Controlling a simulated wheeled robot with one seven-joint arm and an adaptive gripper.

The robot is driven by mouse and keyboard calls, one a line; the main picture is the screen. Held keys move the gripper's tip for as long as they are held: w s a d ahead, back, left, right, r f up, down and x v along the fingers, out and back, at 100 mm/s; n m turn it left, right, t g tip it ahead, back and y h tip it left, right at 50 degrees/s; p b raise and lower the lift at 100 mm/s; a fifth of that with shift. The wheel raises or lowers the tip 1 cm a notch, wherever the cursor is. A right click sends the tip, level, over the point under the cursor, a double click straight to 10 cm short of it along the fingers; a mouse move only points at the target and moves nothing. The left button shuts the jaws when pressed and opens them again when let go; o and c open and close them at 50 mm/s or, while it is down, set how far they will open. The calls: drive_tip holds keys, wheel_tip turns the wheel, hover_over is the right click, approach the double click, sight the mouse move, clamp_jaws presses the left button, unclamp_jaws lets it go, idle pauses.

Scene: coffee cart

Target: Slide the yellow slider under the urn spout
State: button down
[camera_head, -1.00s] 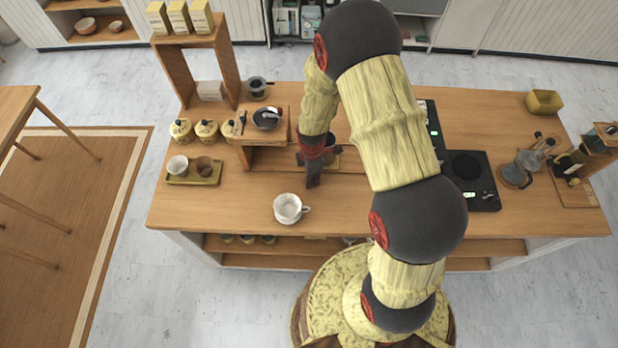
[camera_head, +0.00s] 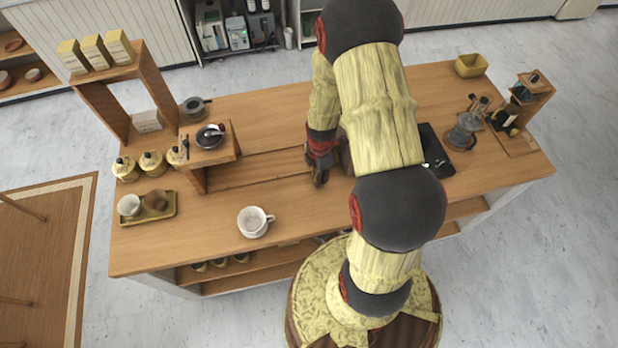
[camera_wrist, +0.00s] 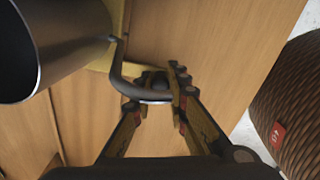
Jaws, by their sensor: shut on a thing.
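My gripper (camera_head: 319,178) is low over the counter, left of my arm's upper links. In the wrist view my gripper (camera_wrist: 158,96) has its fingers shut on a dark curved handle (camera_wrist: 119,72). The yellow slider (camera_wrist: 100,60) shows only as a small pale-yellow part behind the vessel and handle. In the head view my arm hides most of the slider and vessel. I cannot make out the urn or its spout.
A long recessed track (camera_head: 255,169) runs along the counter (camera_head: 190,235), bare left of my gripper. A white mug (camera_head: 253,222) stands near the front edge. A small raised shelf (camera_head: 222,153) is at left. A glass carafe (camera_head: 462,133) stands at right.

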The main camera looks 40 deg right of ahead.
drive_tip(key=shift+d, duration=0.1)
idle(0.3)
drive_tip(key=c, duration=2)
unclamp_jaws()
drive_tip(key=shift+s+d, duration=0.1)
drive_tip(key=shift+d, duration=0.1)
drive_tip(key=shift+o, duration=1.3)
drive_tip(key=shift+a+r, duration=0.1)
wheel_tip(320, 180, up, 12)
